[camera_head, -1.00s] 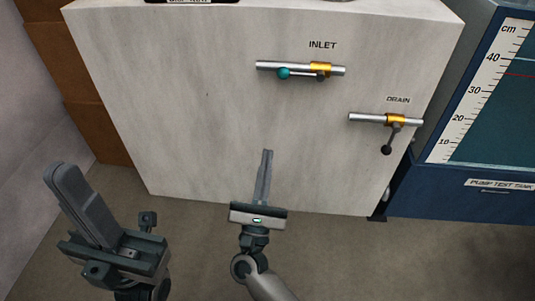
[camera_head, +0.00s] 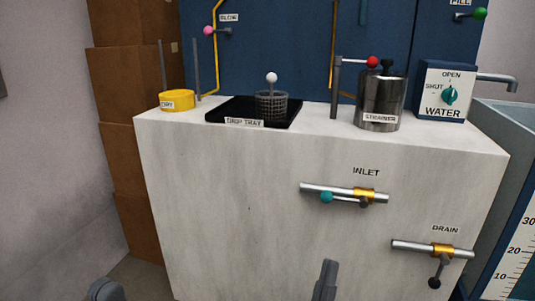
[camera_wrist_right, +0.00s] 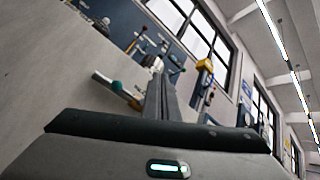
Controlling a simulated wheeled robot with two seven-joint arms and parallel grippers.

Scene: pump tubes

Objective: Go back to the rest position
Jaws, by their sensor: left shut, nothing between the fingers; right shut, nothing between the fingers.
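My right gripper (camera_head: 325,281) shows at the bottom edge of the head view, shut and empty, its fingers upright in front of the white counter face. In the right wrist view its closed fingers (camera_wrist_right: 166,97) point up, with nothing between them. Neither gripper touches anything that I can see.
The counter (camera_head: 230,215) stands ahead, with the inlet valve (camera_head: 345,194) and drain valve (camera_head: 433,250) on its front.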

